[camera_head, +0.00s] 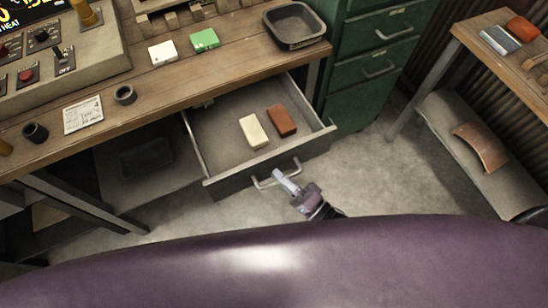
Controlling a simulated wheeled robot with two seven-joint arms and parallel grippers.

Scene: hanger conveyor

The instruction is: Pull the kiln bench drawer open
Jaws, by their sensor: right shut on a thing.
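The kiln bench drawer (222,139) stands pulled out from under the wooden bench (150,82), with its inside showing. A cream block (253,131) and a red-brown block (281,121) lie apart in it, near the right side. The drawer's bar handle (262,184) is on its front face. My right gripper (284,181) is at the handle, its fingers shut on the handle's middle or right part; the fingers hide some of the bar. My left gripper is not in view.
A green drawer cabinet (372,65) stands just right of the open drawer. A grey tray (295,26), a white block (163,53) and a green block (205,40) are on the bench top. A side table (478,28) is at the right. Concrete floor is clear between.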

